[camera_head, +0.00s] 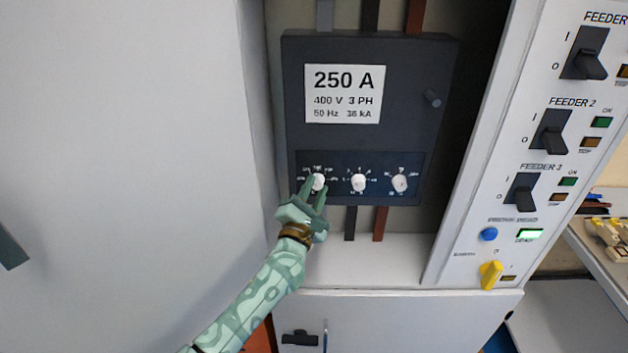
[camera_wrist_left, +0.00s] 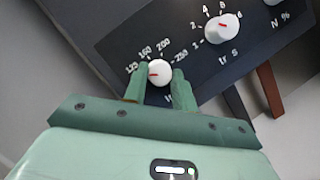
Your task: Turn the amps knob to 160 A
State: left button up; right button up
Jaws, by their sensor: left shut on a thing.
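The amps knob (camera_wrist_left: 160,73) is a white round dial with a red mark, on the dark front of the breaker. In the wrist view its scale reads 125, 160, 200 and 250, and the red mark points left, close to the 125 side. In the head view the knob (camera_head: 318,181) is the leftmost dial in the row, partly covered by my fingers. My left gripper (camera_head: 313,188) has one finger on each side of the knob and is shut on it; the fingers also show in the wrist view (camera_wrist_left: 160,88). My right gripper is not in view.
Two more white dials, the tr dial (camera_head: 359,182) and the N % dial (camera_head: 400,183), sit to the right. A 250 A label (camera_head: 344,93) is above. The feeder panel (camera_head: 480,170) with switches stands at right. A grey cabinet wall (camera_head: 130,120) fills the left.

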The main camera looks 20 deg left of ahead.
pick_arm(q)
jog(key=m+g+p, duration=0.1)
jog(key=m+p, duration=0.2)
jog(key=m+g+h+p, duration=0.1)
jog(key=m+p, duration=0.2)
jog(key=p, duration=0.1)
jog(key=r+m+g+p, duration=0.1)
jog(key=m+p, duration=0.2)
jog(key=p, duration=0.1)
jog(key=shift+f+m+g+p, duration=0.25)
jog(key=shift+m+g+p, duration=0.15)
jog(key=shift+m+p, duration=0.85)
jog(key=shift+s, duration=0.1)
jog(key=o, duration=1)
jog(key=shift+s+a+r+p, duration=0.1)
jog(key=shift+s+p, duration=0.25)
jog(key=shift+p, duration=0.05)
jog(key=s+a+r+p, duration=0.1)
jog(key=s+p, duration=0.1)
jog(key=s, duration=1.3)
jog(key=shift+s+a, duration=0.2)
jog(key=shift+a, duration=0.1)
